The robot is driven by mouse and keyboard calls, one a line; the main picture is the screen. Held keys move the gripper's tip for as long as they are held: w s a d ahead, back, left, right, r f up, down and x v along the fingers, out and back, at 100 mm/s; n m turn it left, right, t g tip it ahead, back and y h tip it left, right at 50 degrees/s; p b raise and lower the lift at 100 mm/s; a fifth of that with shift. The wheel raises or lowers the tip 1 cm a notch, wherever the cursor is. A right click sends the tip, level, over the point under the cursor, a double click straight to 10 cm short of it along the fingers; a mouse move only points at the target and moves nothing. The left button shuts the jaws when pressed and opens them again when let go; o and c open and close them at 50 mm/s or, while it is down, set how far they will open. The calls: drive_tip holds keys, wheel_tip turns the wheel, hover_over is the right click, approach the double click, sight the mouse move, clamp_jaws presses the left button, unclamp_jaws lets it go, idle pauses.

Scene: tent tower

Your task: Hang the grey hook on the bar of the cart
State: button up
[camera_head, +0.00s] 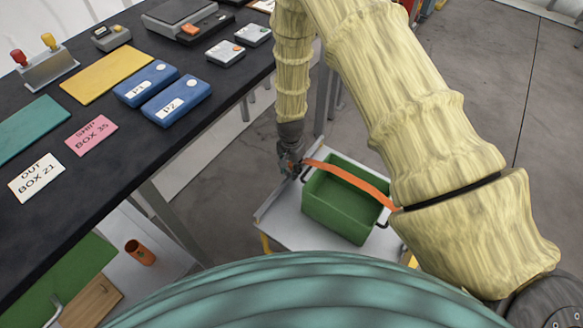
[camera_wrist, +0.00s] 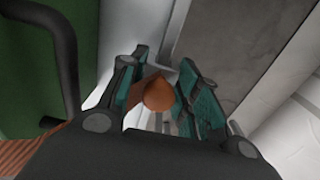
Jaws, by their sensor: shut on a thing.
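My gripper (camera_head: 289,172) is low over the left edge of the white cart (camera_head: 285,235), beside the green bin. In the wrist view, my gripper (camera_wrist: 165,92) has its teal-padded fingers on either side of a small orange-brown rounded piece (camera_wrist: 158,95). Its full shape is hidden, and I cannot tell whether it belongs to the grey hook. A pale raised edge (camera_head: 264,211) runs along the cart's left side, close to the fingers.
The green bin (camera_head: 333,208) with dark handles stands on the cart, an orange strip (camera_head: 350,178) across it. A dark table (camera_head: 110,180) with cards, blue boxes and devices fills the left. An orange cup (camera_head: 140,253) stands below it. Bare floor (camera_head: 470,110) lies right.

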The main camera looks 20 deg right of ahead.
drive_tip(key=shift+f, duration=0.55)
idle(0.7)
drive_tip(key=o, duration=1.2)
drive_tip(key=shift+c, duration=0.2)
drive_tip(key=shift+r, duration=0.1)
wheel_tip(320, 180, up, 12)
drive_tip(key=shift+f, duration=0.1)
